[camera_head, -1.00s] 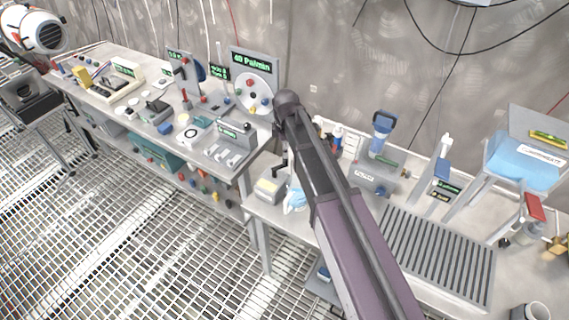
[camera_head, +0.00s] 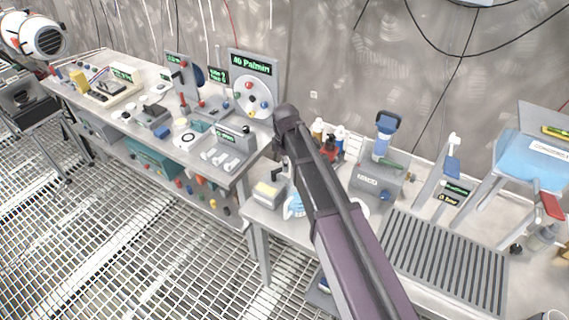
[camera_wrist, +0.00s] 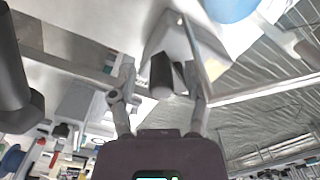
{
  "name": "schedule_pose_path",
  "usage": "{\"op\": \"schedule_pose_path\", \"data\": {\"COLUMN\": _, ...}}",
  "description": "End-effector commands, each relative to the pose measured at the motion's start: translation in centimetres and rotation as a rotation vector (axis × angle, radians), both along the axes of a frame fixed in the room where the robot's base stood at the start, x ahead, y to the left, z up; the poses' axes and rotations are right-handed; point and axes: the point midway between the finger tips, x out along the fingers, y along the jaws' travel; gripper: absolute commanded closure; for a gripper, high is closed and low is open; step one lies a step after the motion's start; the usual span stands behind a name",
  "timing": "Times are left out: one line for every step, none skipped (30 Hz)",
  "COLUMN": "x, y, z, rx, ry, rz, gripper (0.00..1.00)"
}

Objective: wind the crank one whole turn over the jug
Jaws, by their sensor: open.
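In the wrist view my gripper (camera_wrist: 160,72) is open, one finger on either side of a dark, short cylinder (camera_wrist: 162,76) that looks like the crank's grip. I cannot tell whether the fingers touch it. A pale, angular part (camera_wrist: 188,42) lies behind it. A rounded blue thing (camera_wrist: 228,8) at the top edge may be the jug, cut off by the frame. In the head view a small white and light-blue vessel (camera_head: 294,206), possibly the jug, stands on the near bench beside my arm.
A grey box with a blue-topped column (camera_head: 383,140) stands right of my arm. A ribbed drain tray (camera_head: 445,260) lies at the front right, with a blue-seated stand (camera_head: 530,155) behind it. Small bottles (camera_head: 329,138) stand behind my arm. Another crowded bench (camera_head: 95,130) runs left.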

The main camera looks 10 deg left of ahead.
Motion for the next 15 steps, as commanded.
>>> {"op": "schedule_pose_path", "data": {"x": 0.00, "y": 0.00, "z": 0.01, "rx": 0.000, "ry": 0.000, "rz": 0.000, "gripper": 0.38}}
{"op": "schedule_pose_path", "data": {"x": 0.00, "y": 0.00, "z": 0.01, "rx": 0.000, "ry": 0.000, "rz": 0.000, "gripper": 0.38}}
{"op": "schedule_pose_path", "data": {"x": 0.00, "y": 0.00, "z": 0.02, "rx": 0.000, "ry": 0.000, "rz": 0.000, "gripper": 0.38}}
{"op": "schedule_pose_path", "data": {"x": 0.00, "y": 0.00, "z": 0.02, "rx": 0.000, "ry": 0.000, "rz": 0.000, "gripper": 0.38}}
{"op": "schedule_pose_path", "data": {"x": 0.00, "y": 0.00, "z": 0.02, "rx": 0.000, "ry": 0.000, "rz": 0.000, "gripper": 0.38}}
{"op": "schedule_pose_path", "data": {"x": 0.00, "y": 0.00, "z": 0.02, "rx": 0.000, "ry": 0.000, "rz": 0.000, "gripper": 0.38}}
{"op": "schedule_pose_path", "data": {"x": 0.00, "y": 0.00, "z": 0.02, "rx": 0.000, "ry": 0.000, "rz": 0.000, "gripper": 0.46}}
{"op": "schedule_pose_path", "data": {"x": 0.00, "y": 0.00, "z": 0.02, "rx": 0.000, "ry": 0.000, "rz": 0.000, "gripper": 0.55}}
{"op": "schedule_pose_path", "data": {"x": 0.00, "y": 0.00, "z": 0.02, "rx": 0.000, "ry": 0.000, "rz": 0.000, "gripper": 0.67}}
{"op": "schedule_pose_path", "data": {"x": 0.00, "y": 0.00, "z": 0.02, "rx": 0.000, "ry": 0.000, "rz": 0.000, "gripper": 0.76}}
{"op": "schedule_pose_path", "data": {"x": 0.00, "y": 0.00, "z": 0.02, "rx": 0.000, "ry": 0.000, "rz": 0.000, "gripper": 0.85}}
{"op": "schedule_pose_path", "data": {"x": 0.00, "y": 0.00, "z": 0.02, "rx": 0.000, "ry": 0.000, "rz": 0.000, "gripper": 0.97}}
{"op": "schedule_pose_path", "data": {"x": 0.00, "y": 0.00, "z": 0.02, "rx": 0.000, "ry": 0.000, "rz": 0.000, "gripper": 1.00}}
{"op": "schedule_pose_path", "data": {"x": 0.00, "y": 0.00, "z": 0.02, "rx": 0.000, "ry": 0.000, "rz": 0.000, "gripper": 1.00}}
{"op": "schedule_pose_path", "data": {"x": 0.00, "y": 0.00, "z": 0.02, "rx": 0.000, "ry": 0.000, "rz": 0.000, "gripper": 1.00}}
